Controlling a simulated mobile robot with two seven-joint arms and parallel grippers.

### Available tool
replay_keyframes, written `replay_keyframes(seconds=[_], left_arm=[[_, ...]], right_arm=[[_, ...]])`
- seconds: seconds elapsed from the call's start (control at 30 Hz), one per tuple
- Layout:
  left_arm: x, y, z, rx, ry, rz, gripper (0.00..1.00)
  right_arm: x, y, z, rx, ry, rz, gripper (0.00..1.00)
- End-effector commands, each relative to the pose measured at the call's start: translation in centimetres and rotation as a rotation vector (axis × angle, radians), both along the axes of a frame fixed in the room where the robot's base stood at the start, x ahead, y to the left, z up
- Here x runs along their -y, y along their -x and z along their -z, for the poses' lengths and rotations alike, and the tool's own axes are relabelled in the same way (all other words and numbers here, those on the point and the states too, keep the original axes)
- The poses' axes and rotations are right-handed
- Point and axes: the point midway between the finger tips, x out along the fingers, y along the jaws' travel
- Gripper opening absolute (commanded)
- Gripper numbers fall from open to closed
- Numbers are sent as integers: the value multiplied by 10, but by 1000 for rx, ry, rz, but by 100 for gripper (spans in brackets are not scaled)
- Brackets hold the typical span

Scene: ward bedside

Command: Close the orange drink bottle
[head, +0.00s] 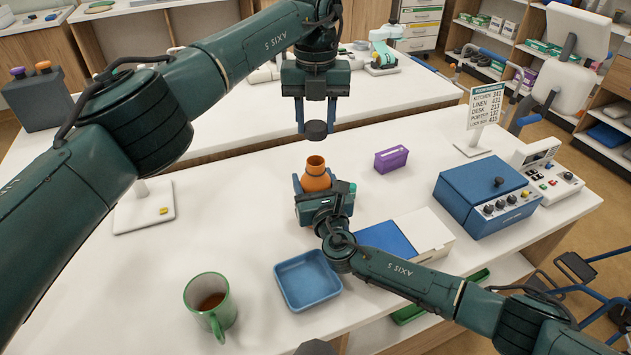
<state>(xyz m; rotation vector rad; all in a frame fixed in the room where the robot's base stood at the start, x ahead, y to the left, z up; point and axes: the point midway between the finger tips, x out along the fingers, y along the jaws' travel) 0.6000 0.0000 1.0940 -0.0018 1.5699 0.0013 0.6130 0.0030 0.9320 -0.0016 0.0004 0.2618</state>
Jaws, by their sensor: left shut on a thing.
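The orange drink bottle (316,173) stands upright on the white table, its round mouth uncovered. My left gripper (316,127) points down above it, shut on a dark round cap (316,130). The cap is apart from the bottle, above its mouth. My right gripper (318,184) is low at the bottle on the near side, with blue fingers reaching on both sides of it. Its body hides the lower bottle, so I cannot tell whether the fingers press on it.
A purple box (391,159) is right of the bottle. A blue tray (307,280), a green mug (210,303) and a white box with a blue panel (436,232) are nearer. A blue device (487,194) stands at right.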

Motion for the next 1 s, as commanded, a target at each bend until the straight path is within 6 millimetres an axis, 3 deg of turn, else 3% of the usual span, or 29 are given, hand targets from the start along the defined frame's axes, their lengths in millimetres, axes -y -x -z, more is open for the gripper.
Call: replay_keyframes(seconds=[0.3, 1.0], left_arm=[[0, 0, 44, -3, -1, 0, 17], [0, 0, 54, -4, -2, 0, 17]], right_arm=[[0, 0, 0, -1, 0, 1, 17], [0, 0, 0, -1, 1, 1, 17]])
